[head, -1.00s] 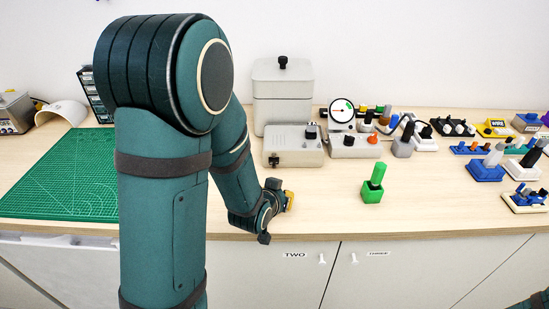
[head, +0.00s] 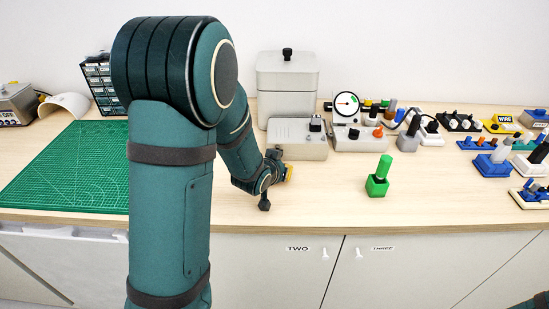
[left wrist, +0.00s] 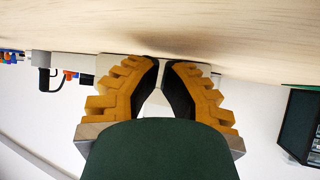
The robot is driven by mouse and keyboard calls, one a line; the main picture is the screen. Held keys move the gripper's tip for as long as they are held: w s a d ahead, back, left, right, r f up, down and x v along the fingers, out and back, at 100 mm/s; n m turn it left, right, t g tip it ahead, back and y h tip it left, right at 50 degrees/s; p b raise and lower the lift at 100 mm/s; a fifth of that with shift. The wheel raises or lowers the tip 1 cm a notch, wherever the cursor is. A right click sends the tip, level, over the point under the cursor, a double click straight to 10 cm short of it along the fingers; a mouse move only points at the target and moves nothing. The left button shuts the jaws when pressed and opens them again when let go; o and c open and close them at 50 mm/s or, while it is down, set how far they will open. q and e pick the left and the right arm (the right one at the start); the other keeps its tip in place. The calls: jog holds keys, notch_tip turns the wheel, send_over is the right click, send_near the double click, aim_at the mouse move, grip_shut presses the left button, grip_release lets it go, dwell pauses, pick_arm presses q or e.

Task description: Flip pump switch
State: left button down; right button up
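A light grey box (head: 310,148) with a dark knob (head: 316,124) on top stands in the middle of the bench. A second grey box (head: 352,143) with an orange knob (head: 378,132) and a round gauge (head: 346,105) stands right beside it. I cannot tell from labels which is the pump. My left gripper (head: 288,173) is low over the bench, in front of the first box's left part, and partly covers its front. In the left wrist view its yellow fingers (left wrist: 160,65) are drawn together with only a narrow gap and nothing visible between them. My right gripper is out of view.
A tall lidded grey container (head: 288,85) stands behind the first box. A green block with a peg (head: 378,180) stands to the right. Several small fixtures fill the right side. A green mat (head: 70,170) lies left. The bench's front middle is clear.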

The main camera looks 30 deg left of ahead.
pick_arm(q)
jog(key=shift+w+a, duration=0.4)
jog(key=shift+w, duration=0.1)
jog(key=shift+w+a, duration=0.1)
dwell(1.1)
jog(key=shift+w+a+b, duration=0.2)
jog(key=shift+b, duration=0.2)
jog(key=shift+w+a, duration=0.15)
jog(key=shift+w, duration=0.05)
dwell(0.5)
jog(key=shift+s, duration=0.1)
jog(key=shift+s+d, duration=0.45)
dwell(0.4)
